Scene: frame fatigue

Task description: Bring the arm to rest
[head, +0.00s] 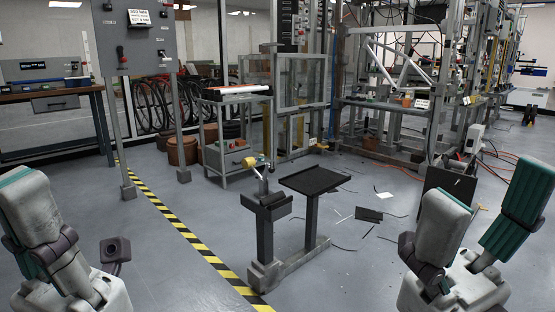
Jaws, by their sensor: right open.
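A low metal stand (290,262) is on the floor ahead of me, with two posts on one base bar. The left post carries a dark block (272,205). A short metal arm (262,180) stands up there, with a yellow end (256,161) tilted to the left. The right post carries a flat black plate (313,180). I cannot tell how the arm is joined to the stand. Only links of my own arms show, at the lower left and lower right, well apart from the stand. Neither of my grippers can be made out.
Yellow-black floor tape (180,229) passes left of the stand. A trolley (235,132) and a grey control panel (135,38) stand behind. Dark scraps (369,215) and strips litter the floor at right. Open floor lies in front of the stand.

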